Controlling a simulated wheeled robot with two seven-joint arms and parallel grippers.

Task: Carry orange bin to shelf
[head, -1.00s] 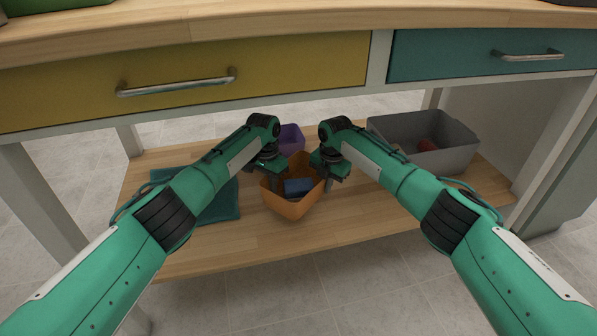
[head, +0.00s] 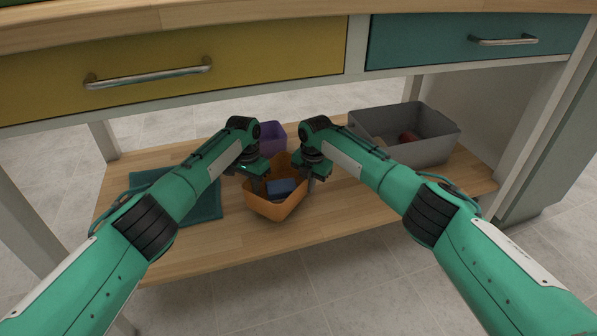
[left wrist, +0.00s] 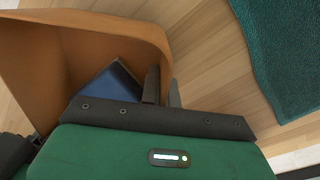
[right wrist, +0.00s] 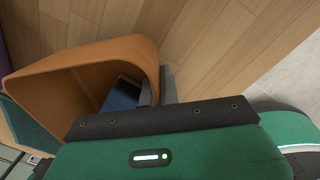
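The orange bin (head: 262,206) is at the low wooden board under the drawers, with a blue item (head: 281,187) inside it. I cannot tell whether its base touches the board. My left gripper (head: 257,184) is at its left wall; in the left wrist view (left wrist: 163,88) one finger is inside and one outside, closed on the wall. My right gripper (head: 310,182) is at its right wall; in the right wrist view (right wrist: 158,88) its fingers also straddle the wall, closed on it. The grippers hide parts of the side rims.
A purple bin (head: 271,136) stands behind the orange bin. A grey bin (head: 430,150) with a reddish item (head: 407,136) stands at the right. A teal towel (head: 205,207) lies at the left. The wooden board (head: 330,215) is bare in front. Yellow and teal drawers hang above.

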